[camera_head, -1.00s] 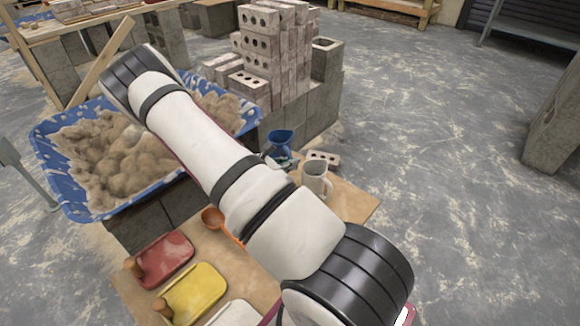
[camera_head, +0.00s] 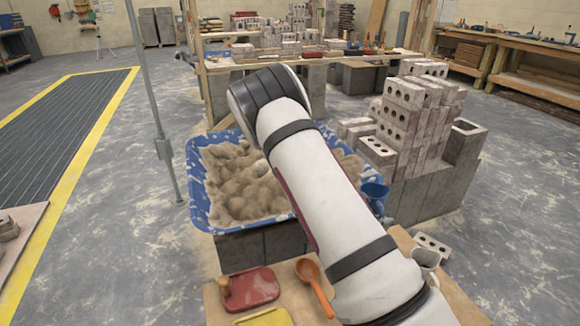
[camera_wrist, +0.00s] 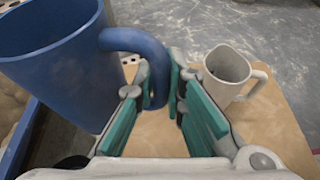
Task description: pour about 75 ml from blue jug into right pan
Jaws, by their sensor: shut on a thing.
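The blue jug (camera_wrist: 60,75) fills the left of the wrist view, its mouth facing up and its inside dark. I cannot tell its fill level. My gripper (camera_wrist: 166,88), with teal pads, is shut on the jug's handle. In the head view, the jug (camera_head: 375,194) shows beside my arm, near the right edge of the blue tub, and the gripper is hidden. A red flat piece (camera_head: 252,288) with a wooden grip and part of a yellow one (camera_head: 265,319) lie at the bottom. I cannot tell which thing is the right pan.
A grey-white mug (camera_wrist: 228,72) stands on the wooden board (camera_wrist: 268,118), right of my gripper. An orange scoop (camera_head: 314,284) lies on the board. The patterned blue tub (camera_head: 203,195) of sand stands on blocks. Stacked bricks (camera_head: 405,115) rise behind the jug.

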